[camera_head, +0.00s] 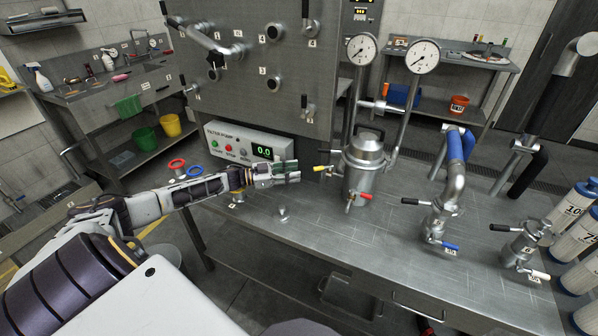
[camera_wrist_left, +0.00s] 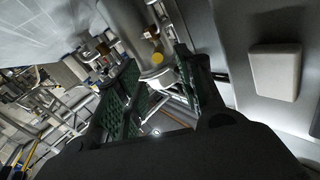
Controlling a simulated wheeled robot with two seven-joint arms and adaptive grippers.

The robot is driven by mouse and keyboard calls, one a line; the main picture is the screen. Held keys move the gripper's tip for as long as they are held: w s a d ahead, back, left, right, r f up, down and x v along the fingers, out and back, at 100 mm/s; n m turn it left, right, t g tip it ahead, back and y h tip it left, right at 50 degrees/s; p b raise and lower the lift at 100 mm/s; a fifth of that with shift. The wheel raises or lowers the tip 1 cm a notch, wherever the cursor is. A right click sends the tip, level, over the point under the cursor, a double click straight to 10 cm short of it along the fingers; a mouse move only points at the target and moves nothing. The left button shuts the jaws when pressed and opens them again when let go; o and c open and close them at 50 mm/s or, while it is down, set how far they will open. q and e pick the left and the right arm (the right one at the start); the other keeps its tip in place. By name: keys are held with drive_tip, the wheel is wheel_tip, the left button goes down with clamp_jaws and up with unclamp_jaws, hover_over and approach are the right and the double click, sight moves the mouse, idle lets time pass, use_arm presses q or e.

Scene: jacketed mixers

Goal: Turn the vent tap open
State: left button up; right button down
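A steel jacketed vessel (camera_head: 363,165) stands on the bench in the middle of the head view. A tap with a yellow-tipped handle (camera_head: 322,168) sticks out from its left side. A red-handled tap (camera_head: 360,198) sits low on its front. No readable label shows which tap is the vent. My left gripper (camera_head: 291,172) is just left of the yellow-tipped handle, apart from it. In the left wrist view its green-padded fingers (camera_wrist_left: 156,72) are spread, with the yellow handle end (camera_wrist_left: 157,58) ahead between them. My right gripper is out of view.
A control box (camera_head: 250,146) with a green "0.0" display stands behind my left gripper. Two gauges (camera_head: 361,49) rise above the vessel. Pipework with a blue handle (camera_head: 447,246) and another valve (camera_head: 524,245) stand to the right. Bare bench lies in front of the vessel.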

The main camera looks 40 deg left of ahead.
use_arm(q)
drive_tip(key=shift+v, duration=1.4)
